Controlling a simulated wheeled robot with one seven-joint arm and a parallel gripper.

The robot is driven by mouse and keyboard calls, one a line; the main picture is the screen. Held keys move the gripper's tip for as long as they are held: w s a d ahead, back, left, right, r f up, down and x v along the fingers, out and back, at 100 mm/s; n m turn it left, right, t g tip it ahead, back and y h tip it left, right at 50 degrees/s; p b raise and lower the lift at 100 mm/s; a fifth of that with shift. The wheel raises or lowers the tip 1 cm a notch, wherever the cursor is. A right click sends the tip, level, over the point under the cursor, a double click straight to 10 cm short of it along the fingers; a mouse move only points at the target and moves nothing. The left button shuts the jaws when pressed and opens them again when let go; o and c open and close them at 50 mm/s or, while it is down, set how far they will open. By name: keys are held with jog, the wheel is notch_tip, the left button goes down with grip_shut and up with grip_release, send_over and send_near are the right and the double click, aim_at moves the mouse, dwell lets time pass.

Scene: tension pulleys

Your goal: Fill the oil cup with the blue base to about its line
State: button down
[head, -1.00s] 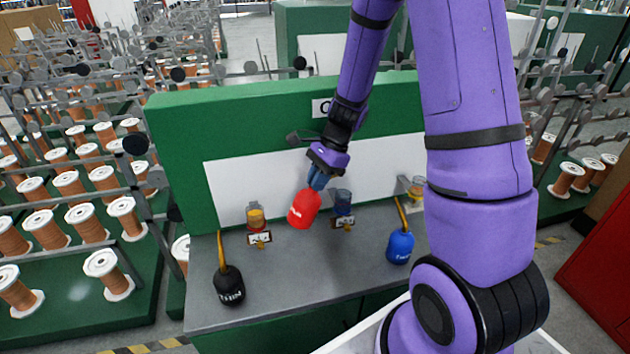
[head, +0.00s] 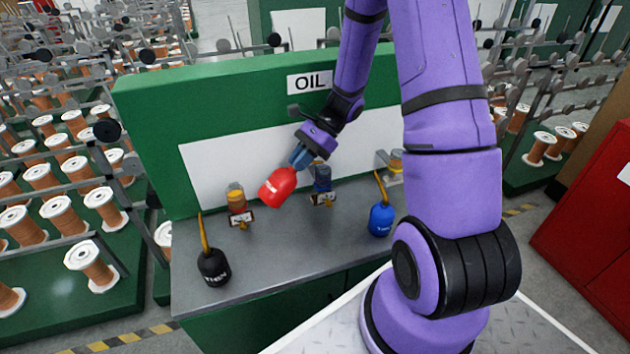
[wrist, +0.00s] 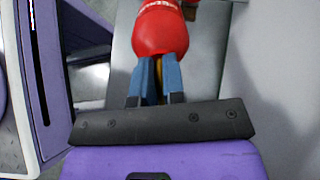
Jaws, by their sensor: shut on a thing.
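My gripper (head: 302,156) is shut on a red oil can (head: 277,188) and holds it tilted above the bench, its body down to the left. In the wrist view the blue fingers (wrist: 156,78) grip the red can (wrist: 160,30), with a bit of yellow spout between them. The middle oil cup (head: 322,182) looks dark blue, just right of the red can and apart from it; its oil level and line are too small to read. The left cup (head: 237,200) holds amber oil. The right cup (head: 394,165) also shows amber and has a pale base.
A black oil can (head: 213,267) stands at the bench's left end and a blue oil can (head: 381,220) at its right, both with yellow spouts. The green back panel with an OIL sign (head: 309,82) rises behind. The grey bench top (head: 285,250) is clear in front.

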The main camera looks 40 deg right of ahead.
jog(key=shift+d, duration=0.1)
jog(key=shift+d+y, duration=0.25)
jog(key=shift+y, duration=0.55)
jog(key=shift+d+r, duration=0.1)
dwell(0.7)
jog(key=shift+d+r+y, duration=0.15)
jog(key=shift+r+y, duration=0.1)
jog(key=shift+y, duration=0.35)
jog(key=shift+d, duration=0.1)
dwell(0.5)
jog(key=shift+d+r+y, duration=0.15)
jog(key=shift+r+y, duration=0.05)
jog(key=shift+y, duration=0.2)
jog(key=shift+d+r+y, duration=0.4)
jog(key=shift+y, duration=0.4)
dwell(3.9)
